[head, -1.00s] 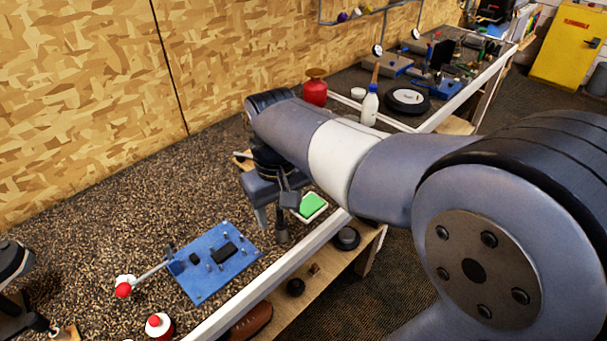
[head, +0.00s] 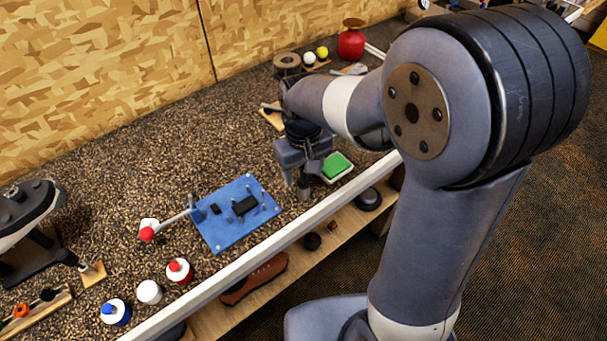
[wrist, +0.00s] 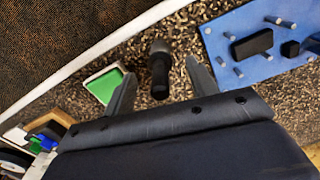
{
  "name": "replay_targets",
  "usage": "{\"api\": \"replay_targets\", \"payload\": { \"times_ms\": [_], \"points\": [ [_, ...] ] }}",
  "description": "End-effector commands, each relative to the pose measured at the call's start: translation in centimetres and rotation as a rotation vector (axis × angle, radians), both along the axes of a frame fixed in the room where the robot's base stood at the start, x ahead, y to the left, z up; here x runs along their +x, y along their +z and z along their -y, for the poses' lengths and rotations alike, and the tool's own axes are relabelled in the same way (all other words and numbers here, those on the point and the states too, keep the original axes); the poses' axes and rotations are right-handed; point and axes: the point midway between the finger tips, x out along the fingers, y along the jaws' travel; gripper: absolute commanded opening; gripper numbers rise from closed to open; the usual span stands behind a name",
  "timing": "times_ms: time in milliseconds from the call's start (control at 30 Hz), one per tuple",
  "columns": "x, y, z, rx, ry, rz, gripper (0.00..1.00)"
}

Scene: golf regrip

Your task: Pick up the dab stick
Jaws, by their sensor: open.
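A dark upright cylinder with a grey end, which looks like the dab stick (wrist: 160,68), shows in the wrist view between my two fingers, with gaps on both sides. In the head view the dab stick (head: 304,191) stands on the speckled bench top just below my gripper (head: 300,176), partly hidden by it. My gripper (wrist: 160,74) is open and points down around the dab stick, not closed on it. How far down the fingers reach along it is hard to tell.
A green pad in a white tray (head: 336,167) lies close beside the dab stick. A blue board with pegs and black blocks (head: 237,213) lies on the other side. Bottles with red and blue caps stand at the front left. The bench's pale front edge (head: 270,250) is near.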

Motion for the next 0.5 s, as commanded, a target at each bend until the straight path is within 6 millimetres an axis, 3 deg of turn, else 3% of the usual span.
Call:
{"api": "replay_targets", "payload": {
  "times_ms": [133,367,500],
  "points": [
    [-0.1,-1.5,0.0,-0.001,0.0,-0.003,0.55],
    [-0.1,-1.7,0.0,0.0,0.0,0.0,0.55],
    [-0.1,-1.7,0.0,0.0,0.0,0.0,0.45]
  ]
}}
